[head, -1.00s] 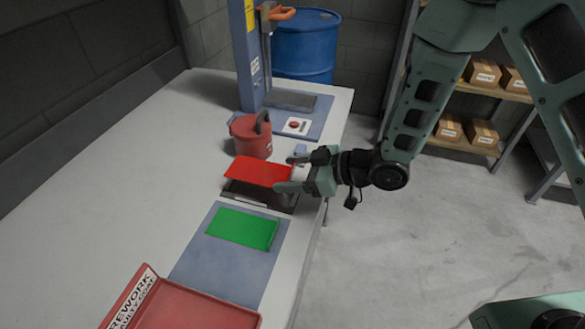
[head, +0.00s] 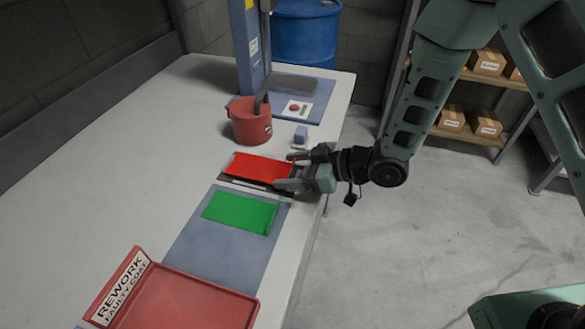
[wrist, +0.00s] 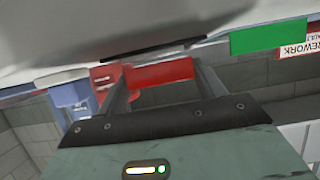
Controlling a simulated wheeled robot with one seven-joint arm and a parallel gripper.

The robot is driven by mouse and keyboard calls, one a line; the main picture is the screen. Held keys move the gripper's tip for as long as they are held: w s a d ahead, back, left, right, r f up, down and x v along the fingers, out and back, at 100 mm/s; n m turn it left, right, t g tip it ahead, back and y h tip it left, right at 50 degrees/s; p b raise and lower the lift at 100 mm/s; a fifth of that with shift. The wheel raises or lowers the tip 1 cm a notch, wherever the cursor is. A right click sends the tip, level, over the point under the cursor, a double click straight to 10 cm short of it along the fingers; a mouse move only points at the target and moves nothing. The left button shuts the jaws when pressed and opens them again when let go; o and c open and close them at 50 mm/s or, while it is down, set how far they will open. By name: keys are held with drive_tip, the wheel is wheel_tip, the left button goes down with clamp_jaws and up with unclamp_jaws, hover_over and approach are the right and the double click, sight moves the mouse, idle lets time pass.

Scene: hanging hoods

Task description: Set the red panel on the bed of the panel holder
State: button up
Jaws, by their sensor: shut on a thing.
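The flat red panel (head: 258,168) is in my gripper (head: 289,171), held by its right end; it also shows between the fingers in the wrist view (wrist: 162,72). In the head view it lies low over the black panel holder (head: 228,180), covering most of its bed. Only the holder's dark edges show around the panel. I cannot tell whether the panel touches the bed. The panel looks about level. My gripper is shut on it and sits at the table's right edge.
A green panel (head: 240,212) lies on a blue-grey mat (head: 208,258) in front of the holder. A red bucket (head: 249,121) and a small blue block (head: 301,133) stand behind it. A red rework tray (head: 190,300) is at the front. The table's left side is clear.

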drive_tip(key=shift+f+b, duration=0.5)
drive_tip(key=shift+f, duration=0.1)
drive_tip(key=o, duration=1.1)
drive_tip(key=shift+d, duration=0.1)
drive_tip(key=b+v, duration=0.1)
drive_tip(key=v, duration=1.6)
